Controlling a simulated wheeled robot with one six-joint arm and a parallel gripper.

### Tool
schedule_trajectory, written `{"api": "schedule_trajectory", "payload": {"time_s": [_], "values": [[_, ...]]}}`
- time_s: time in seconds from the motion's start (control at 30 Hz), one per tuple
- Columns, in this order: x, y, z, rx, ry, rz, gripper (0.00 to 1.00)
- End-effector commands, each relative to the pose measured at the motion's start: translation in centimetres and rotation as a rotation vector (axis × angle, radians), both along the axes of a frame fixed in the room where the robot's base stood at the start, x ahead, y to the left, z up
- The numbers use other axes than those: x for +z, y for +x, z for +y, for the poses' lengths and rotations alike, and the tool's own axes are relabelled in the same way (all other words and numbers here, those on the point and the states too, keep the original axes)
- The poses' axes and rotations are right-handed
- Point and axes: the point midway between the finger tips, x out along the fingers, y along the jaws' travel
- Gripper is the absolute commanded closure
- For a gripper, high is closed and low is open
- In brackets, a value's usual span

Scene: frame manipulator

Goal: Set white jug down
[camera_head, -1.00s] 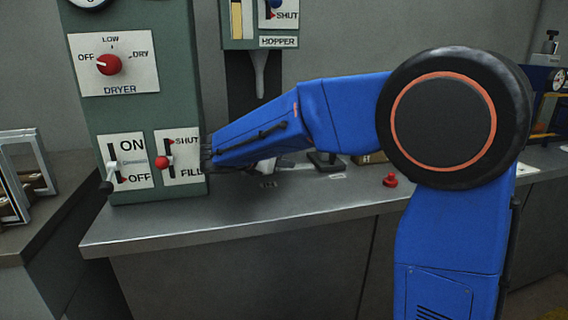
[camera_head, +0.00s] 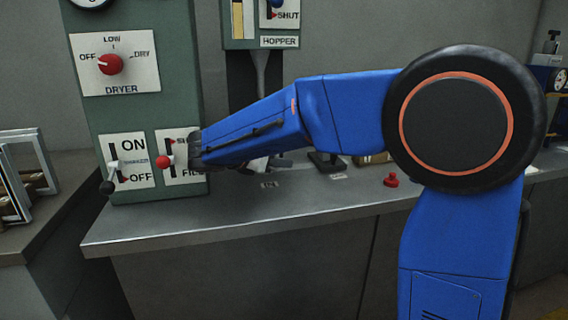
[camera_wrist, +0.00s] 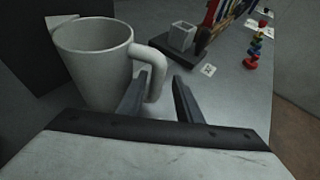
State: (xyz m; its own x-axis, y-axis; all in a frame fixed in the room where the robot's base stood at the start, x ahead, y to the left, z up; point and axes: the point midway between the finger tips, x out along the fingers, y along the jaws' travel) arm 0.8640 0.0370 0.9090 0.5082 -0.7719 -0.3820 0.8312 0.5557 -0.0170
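The white jug (camera_wrist: 88,70) stands upright at the left of the wrist view, with its open top showing and its handle (camera_wrist: 157,72) on the right side. My gripper (camera_wrist: 161,76) is open. Its left finger reaches by the inner side of the handle and its right finger is on the outer side, with a visible gap to the handle. The jug's base is partly hidden by my gripper, so its contact with the counter is not clear. In the head view my arm hides most of that area, and the jug cannot be made out surely.
The grey counter (camera_head: 235,215) has free room in front. A green panel (camera_head: 180,95) with a dryer dial and levers stands close to my gripper. A red button (camera_head: 391,180) sits to the right. The wrist view shows a small grey cup (camera_wrist: 182,36) and a colourful stack (camera_wrist: 254,50).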

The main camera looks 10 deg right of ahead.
Motion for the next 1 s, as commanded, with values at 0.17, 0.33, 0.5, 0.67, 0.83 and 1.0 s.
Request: {"api": "schedule_trajectory", "payload": {"time_s": [0.17,0.33,0.5,0.67,0.83,1.0], "values": [[1.4,-1.8,2.8,0.004,0.000,0.000,0.68],[2.4,-3.2,5.0,0.004,0.001,0.000,0.68],[3.1,-4.1,6.3,0.003,0.000,0.000,0.68],[3.3,-4.4,6.7,0.000,0.000,0.000,0.68],[3.3,-4.4,6.7,0.000,0.000,0.000,0.68],[3.3,-4.4,6.7,0.000,-0.001,0.001,0.68]]}}
